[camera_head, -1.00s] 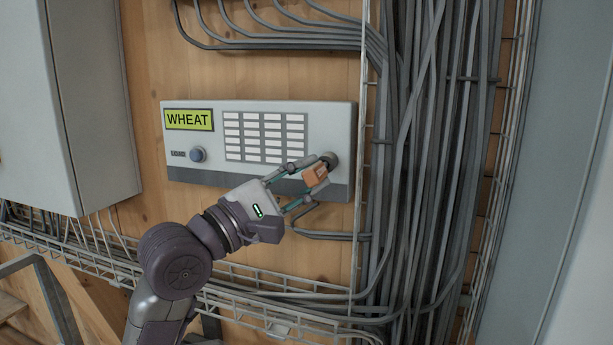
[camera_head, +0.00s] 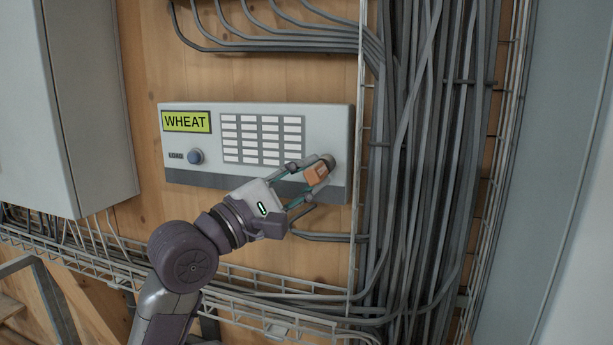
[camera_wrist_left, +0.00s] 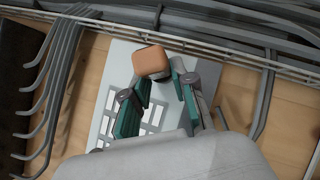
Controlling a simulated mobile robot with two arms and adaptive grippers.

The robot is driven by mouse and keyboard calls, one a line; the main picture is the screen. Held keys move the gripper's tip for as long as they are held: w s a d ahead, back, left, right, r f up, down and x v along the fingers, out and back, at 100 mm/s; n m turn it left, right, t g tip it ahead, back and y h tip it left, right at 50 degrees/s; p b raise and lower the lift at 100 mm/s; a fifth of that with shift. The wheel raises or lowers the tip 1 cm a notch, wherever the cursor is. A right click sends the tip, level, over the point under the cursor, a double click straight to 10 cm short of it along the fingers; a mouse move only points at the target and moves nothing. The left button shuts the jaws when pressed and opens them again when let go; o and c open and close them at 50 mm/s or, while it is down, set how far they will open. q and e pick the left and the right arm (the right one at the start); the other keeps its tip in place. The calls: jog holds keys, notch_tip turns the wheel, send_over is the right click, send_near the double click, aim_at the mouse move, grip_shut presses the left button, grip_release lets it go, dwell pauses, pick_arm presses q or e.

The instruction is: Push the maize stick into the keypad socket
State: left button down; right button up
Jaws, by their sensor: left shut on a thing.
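The keypad panel (camera_head: 230,177) is a light grey box on the wooden wall, with a green display reading "WHEAT", a grid of white keys and a round knob (camera_head: 195,157). The round socket (camera_head: 328,160) is at the panel's right end, mostly hidden behind my left gripper. My left gripper (camera_head: 309,181) is shut on an orange-brown stick (camera_head: 316,174), which also shows between the fingers in the left wrist view (camera_wrist_left: 152,62). The stick's far end is at the socket; how deep it sits cannot be told. My right gripper is not in view.
Thick grey cable bundles (camera_head: 410,170) run vertically just right of the panel. A wire cable tray (camera_head: 260,285) runs below it. A grey cabinet (camera_head: 85,100) hangs at the left. Bare wood lies between cabinet and panel.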

pick_arm(q)
jog(key=c, duration=0.9)
grip_release()
jog(key=shift+w, duration=0.15)
jog(key=shift+o, duration=0.2)
jog(key=shift+a, duration=0.1)
jog(key=v, duration=1.1)
jog(key=shift+s+a+f, duration=0.15)
jog(key=shift+s+a, duration=0.1)
jog(key=shift+s, duration=0.05)
